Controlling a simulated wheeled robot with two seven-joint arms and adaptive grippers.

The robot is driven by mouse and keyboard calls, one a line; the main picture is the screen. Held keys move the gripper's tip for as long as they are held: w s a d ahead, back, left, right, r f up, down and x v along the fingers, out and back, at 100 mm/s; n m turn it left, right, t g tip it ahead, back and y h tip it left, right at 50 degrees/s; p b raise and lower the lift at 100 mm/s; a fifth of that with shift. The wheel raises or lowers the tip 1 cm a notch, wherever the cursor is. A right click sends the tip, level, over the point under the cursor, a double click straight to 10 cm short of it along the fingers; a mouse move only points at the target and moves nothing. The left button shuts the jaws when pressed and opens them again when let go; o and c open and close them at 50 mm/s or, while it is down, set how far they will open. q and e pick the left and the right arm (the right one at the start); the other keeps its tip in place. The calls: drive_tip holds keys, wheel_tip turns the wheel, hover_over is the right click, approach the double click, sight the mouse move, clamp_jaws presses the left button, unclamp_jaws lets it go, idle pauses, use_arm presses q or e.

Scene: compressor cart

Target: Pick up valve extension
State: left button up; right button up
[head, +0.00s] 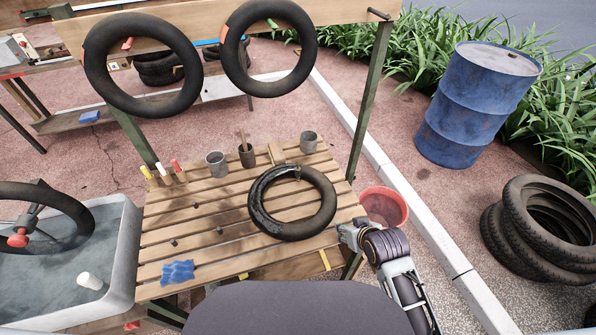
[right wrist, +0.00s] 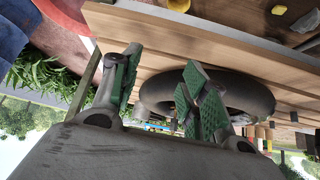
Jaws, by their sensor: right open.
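Several small dark pieces lie on the slatted wooden table (head: 240,262). One small dark piece (head: 219,230) is near the middle and another (head: 174,242) is to its left. They are too small for me to tell which, if any, is the valve extension. My right gripper (head: 346,234) is at the table's right edge, beside the black tube lying there (head: 318,222). In the right wrist view my right gripper (right wrist: 160,72) is open, its green-padded fingers apart with nothing between them. My left gripper is not in view.
Grey cups (head: 216,164) and coloured tubes (head: 177,166) stand along the table's back. A blue cloth (head: 177,272) lies front left. A water tub (head: 125,245) is left, a red bucket (head: 385,207) right. Two tubes hang above the back. The table's left middle is mostly clear.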

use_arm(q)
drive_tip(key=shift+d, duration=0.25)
use_arm(e)
drive_tip(key=w+a+r+n+t+y, duration=0.1)
drive_tip(key=w+a+r+t+y, duration=0.2)
drive_tip(key=w+a, duration=0.7)
wheel_tip(320, 180, up, 4)
drive_tip(key=shift+a+r+n+t, duration=0.25)
drive_tip(key=shift+a+t, duration=0.35)
drive_tip(key=shift+t, duration=0.5)
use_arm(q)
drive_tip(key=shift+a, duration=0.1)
